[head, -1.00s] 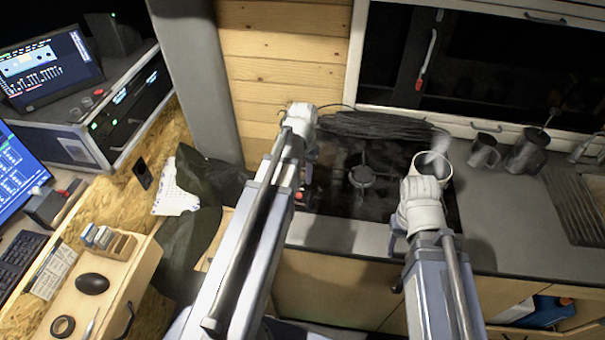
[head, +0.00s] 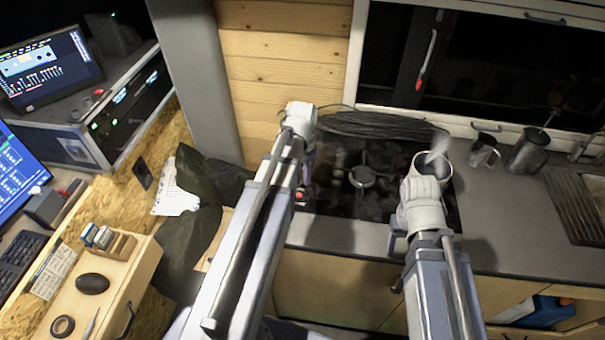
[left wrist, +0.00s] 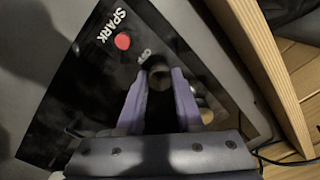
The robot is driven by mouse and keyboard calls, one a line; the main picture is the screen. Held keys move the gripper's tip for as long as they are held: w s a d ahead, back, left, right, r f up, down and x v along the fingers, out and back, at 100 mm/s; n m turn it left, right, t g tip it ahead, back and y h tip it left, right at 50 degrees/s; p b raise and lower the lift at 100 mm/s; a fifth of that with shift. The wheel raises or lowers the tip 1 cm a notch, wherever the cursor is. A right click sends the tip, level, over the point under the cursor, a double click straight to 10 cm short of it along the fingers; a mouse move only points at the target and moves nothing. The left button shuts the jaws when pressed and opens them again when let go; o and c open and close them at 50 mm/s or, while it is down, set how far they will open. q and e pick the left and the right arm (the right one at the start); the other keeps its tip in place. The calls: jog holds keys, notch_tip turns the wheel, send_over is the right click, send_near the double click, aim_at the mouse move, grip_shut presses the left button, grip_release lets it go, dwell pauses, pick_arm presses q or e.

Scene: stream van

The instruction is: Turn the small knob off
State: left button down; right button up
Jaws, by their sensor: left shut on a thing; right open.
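The small knob (left wrist: 158,73) is a dark round knob on the black glossy hob panel (left wrist: 70,110), seen in the left wrist view. My left gripper (left wrist: 157,78) has its two purple fingers on either side of it, shut on it. In the head view my left gripper (head: 308,170) reaches down over the left side of the black hob (head: 375,200), and the arm hides the knob there. My right gripper (head: 393,241) is open near the hob's front right edge. Its fingers are mostly hidden behind the white wrist.
A pot (head: 433,163) with pale steam stands just behind my right wrist. A burner (head: 362,177) lies between the arms. Metal mugs (head: 484,152) stand on the grey counter to the right. A wooden wall (head: 285,65) rises behind my left gripper.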

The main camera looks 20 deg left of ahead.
pick_arm(q)
jog(key=c, duration=0.6)
grip_release()
jog(key=shift+o, duration=0.2)
jog(key=shift+r, duration=0.1)
pick_arm(e)
jog(key=shift+r, duration=0.15)
pick_arm(q)
notch_tip(320, 180, up, 8)
jog(key=p, duration=0.7)
jog(key=shift+f+p, duration=0.2)
jog(key=shift+p, duration=0.2)
pick_arm(e)
notch_tip(320, 180, up, 8)
jog(key=shift+f, duration=0.2)
pick_arm(q)
jog(key=shift+r, duration=0.1)
pick_arm(e)
jog(key=shift+r, duration=0.1)
